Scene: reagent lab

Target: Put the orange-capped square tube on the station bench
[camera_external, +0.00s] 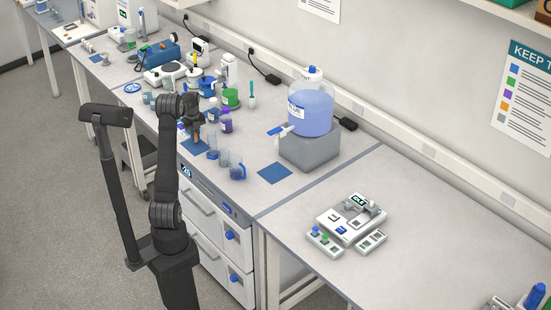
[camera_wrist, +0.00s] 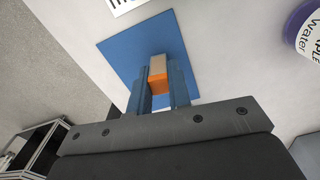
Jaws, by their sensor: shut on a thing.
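My gripper (camera_wrist: 158,92) is shut on the square tube (camera_wrist: 157,77), which has an orange cap and a pale body. The fingers grip it from both sides near the orange cap, and the pale end points away from the wrist. Behind it in the wrist view is a blue square mat (camera_wrist: 118,48) on the light bench top. In the external view my gripper (camera_external: 195,128) is low over the bench (camera_external: 252,155), near the blue mat (camera_external: 195,148). The tube is too small to make out there. I cannot tell whether it touches the mat.
A large blue-liquid carboy (camera_external: 311,112) sits on a grey block (camera_external: 310,148). A second blue mat (camera_external: 275,173) is clear.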

